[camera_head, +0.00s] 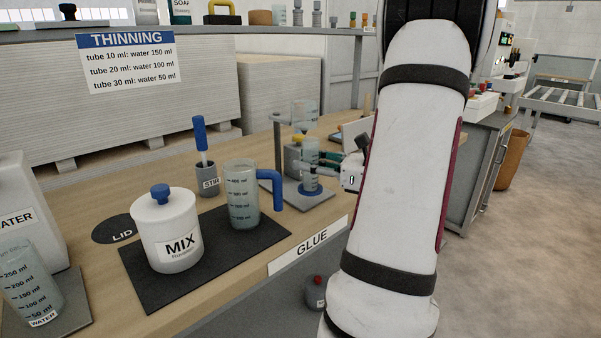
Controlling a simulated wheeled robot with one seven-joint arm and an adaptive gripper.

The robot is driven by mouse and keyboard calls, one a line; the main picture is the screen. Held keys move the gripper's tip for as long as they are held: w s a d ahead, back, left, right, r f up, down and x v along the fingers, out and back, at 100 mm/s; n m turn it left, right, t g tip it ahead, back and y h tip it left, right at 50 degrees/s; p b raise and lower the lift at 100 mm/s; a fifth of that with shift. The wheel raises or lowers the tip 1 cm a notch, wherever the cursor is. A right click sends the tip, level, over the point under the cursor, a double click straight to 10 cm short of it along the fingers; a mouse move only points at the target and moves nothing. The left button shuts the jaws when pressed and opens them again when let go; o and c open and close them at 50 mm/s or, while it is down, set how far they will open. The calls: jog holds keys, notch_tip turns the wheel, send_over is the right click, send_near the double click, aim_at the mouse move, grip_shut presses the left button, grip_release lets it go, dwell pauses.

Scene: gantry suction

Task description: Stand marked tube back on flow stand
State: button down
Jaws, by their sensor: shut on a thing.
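The marked tube (311,174) is a clear graduated cylinder with a blue foot. It stands upright in the picture at the flow stand (277,140), a grey post on a flat base plate with a clear cup (305,113) held above the tube. My gripper (323,160) reaches in from the right and is shut on the tube at its upper part. The tube's foot is at or just above the base plate; I cannot tell if they touch. My white arm hides the area to the right of the gripper.
A clear jug (241,197) with a blue handle and a white MIX pot (166,232) stand on a dark mat (215,262). A STIR holder (207,180) is behind. A WATER beaker (31,282) is at lower left. The GLUE label (308,244) marks the bench's front edge.

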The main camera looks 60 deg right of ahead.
jog(key=shift+w+d+f+b, duration=1)
jog(key=shift+w+d+f, duration=1.05)
jog(key=shift+w+d, duration=0.25)
jog(key=shift+f, duration=0.1)
jog(key=c, duration=1.2)
grip_release()
jog(key=shift+c, duration=0.2)
jog(key=shift+s, duration=0.25)
jog(key=s, duration=0.3)
jog(key=s+d+p, duration=0.1)
jog(key=s, duration=0.3)
jog(key=s+p, duration=0.1)
jog(key=s, duration=0.3)
jog(key=shift+s+d, duration=0.2)
jog(key=shift+d, duration=0.15)
